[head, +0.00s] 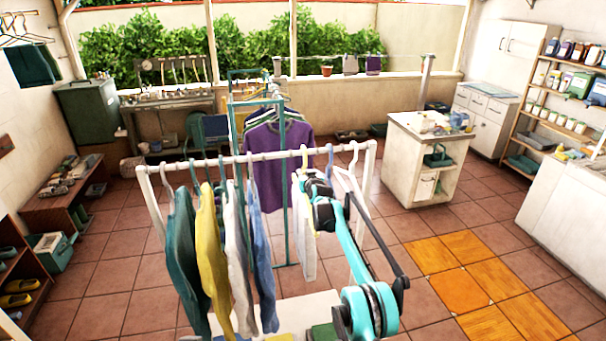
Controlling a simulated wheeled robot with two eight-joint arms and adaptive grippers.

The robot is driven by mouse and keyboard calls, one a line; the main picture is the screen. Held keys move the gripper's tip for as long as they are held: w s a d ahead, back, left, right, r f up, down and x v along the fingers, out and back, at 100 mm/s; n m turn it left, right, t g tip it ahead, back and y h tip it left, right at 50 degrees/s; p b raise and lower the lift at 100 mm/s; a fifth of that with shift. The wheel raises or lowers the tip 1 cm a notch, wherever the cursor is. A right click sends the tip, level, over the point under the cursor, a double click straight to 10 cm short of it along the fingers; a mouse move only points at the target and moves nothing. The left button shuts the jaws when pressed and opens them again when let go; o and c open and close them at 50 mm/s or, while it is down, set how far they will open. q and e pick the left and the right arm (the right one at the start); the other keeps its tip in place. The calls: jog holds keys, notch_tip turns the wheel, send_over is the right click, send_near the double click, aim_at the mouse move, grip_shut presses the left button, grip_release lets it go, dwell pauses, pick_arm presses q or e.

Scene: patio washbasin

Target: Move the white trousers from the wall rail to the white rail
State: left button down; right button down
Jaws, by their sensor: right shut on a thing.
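The white trousers (303,240) hang upright from a pale yellow hanger (303,158) near the right end of the white rail (265,156). The hanger's hook is at the height of the bar and appears to be over it; I cannot tell if the bar bears its weight. My right gripper (313,183) is shut on the hanger, just below the bar, and partly hides the hanger and the trousers' right side. The wall rail (18,14) is at the top left, with dark green clothing (33,64) and several hangers on it. My left gripper is out of view.
Green, yellow (211,250), white and blue (262,250) garments hang on the left part of the white rail. An empty pale hanger (352,165) hangs at its right end. A teal rack with a purple shirt (279,160) stands behind. Open tiled floor lies to the right.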

jog(key=c, duration=1.5)
grip_release()
jog(key=shift+r, duration=0.1)
jog(key=shift+s, duration=0.1)
jog(key=s+b, duration=0.1)
jog(key=b, duration=0.1)
jog(key=s+b, duration=0.1)
jog(key=shift+s+d+f, duration=0.25)
jog(key=shift+s+f, duration=0.05)
jog(key=shift+f, duration=0.05)
jog(key=b+v, duration=0.1)
jog(key=v, duration=0.1)
jog(key=f+b+v, duration=0.1)
jog(key=v, duration=0.2)
jog(key=b+v, duration=0.1)
jog(key=v, duration=0.2)
jog(key=shift+s+f, duration=0.25)
jog(key=shift+s, duration=0.05)
jog(key=shift+s+d, duration=0.1)
jog(key=shift+s, duration=0.35)
